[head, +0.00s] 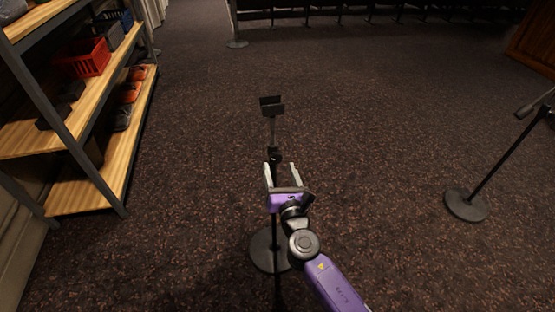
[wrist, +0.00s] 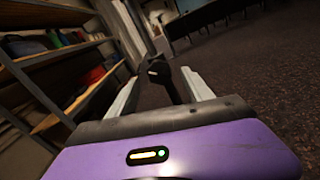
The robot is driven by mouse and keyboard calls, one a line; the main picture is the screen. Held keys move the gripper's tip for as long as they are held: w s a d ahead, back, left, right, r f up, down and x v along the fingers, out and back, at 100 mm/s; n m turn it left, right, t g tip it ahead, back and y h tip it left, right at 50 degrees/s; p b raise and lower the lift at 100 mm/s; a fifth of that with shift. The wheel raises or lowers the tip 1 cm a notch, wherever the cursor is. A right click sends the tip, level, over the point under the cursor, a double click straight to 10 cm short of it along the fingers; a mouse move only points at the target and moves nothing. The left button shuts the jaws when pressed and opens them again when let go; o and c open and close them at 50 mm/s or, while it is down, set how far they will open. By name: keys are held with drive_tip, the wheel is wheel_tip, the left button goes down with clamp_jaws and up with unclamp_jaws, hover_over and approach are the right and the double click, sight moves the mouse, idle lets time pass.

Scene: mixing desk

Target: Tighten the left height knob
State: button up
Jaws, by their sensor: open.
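A black stand (head: 272,130) rises in front of me in the head view, with a flat bracket (head: 272,105) at its top and a round base (head: 262,250) on the carpet. Its dark height knob (head: 275,157) sits on the pole just beyond my gripper (head: 280,168). My gripper is open and empty, its two pale fingers pointing toward the knob. In the wrist view, the knob (wrist: 158,70) shows between the fingertips, a little ahead of them. I cannot tell whether either finger touches it. My gripper hides part of the lower pole.
A wooden shelf rack (head: 95,190) with a red basket (head: 85,58) and other items stands at the left. Another stand, with a round base (head: 466,205), is at the right. Open carpet lies between.

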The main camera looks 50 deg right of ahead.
sight(276, 161)
drive_tip(key=shift+x, duration=2.25)
